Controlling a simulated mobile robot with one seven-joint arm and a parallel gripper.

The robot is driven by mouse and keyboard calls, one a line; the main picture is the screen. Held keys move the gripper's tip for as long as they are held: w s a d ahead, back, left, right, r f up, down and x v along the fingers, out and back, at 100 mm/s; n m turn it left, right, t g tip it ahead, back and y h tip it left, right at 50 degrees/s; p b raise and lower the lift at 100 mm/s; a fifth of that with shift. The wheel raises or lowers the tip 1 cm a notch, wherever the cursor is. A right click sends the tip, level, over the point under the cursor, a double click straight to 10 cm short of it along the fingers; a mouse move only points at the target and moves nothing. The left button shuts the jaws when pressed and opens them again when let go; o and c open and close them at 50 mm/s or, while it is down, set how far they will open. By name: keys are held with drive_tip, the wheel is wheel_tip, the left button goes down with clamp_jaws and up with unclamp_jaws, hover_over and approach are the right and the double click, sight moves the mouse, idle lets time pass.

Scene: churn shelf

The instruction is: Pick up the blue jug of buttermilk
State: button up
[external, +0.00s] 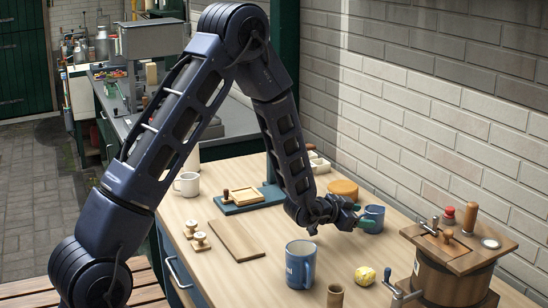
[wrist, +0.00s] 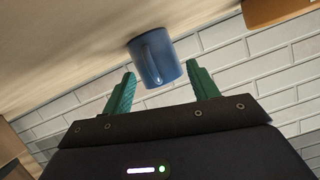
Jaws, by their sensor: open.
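A blue vessel with a handle (external: 375,213) stands at the wall side of the wooden table. It looks like the one in the wrist view (wrist: 163,62), ahead of and between my green fingertips. My gripper (external: 362,222) is open beside it, low over the table; in the wrist view my gripper (wrist: 160,75) shows spread fingers with nothing clamped. I cannot tell whether a finger touches the vessel. A larger blue jug (external: 299,268) with pale lettering and a handle stands nearer the camera, apart from my gripper. The contents of both are hidden.
A wooden churn with a crank (external: 452,262) stands at the right. A yellow lump (external: 365,276) and a small brown cup (external: 335,296) lie in front. A round orange-brown block (external: 343,189) is behind my gripper. A wooden board (external: 236,240) and white mug (external: 187,184) are left.

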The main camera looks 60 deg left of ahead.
drive_tip(key=shift+w+f, duration=0.2)
drive_tip(key=shift+w, duration=0.3)
clamp_jaws()
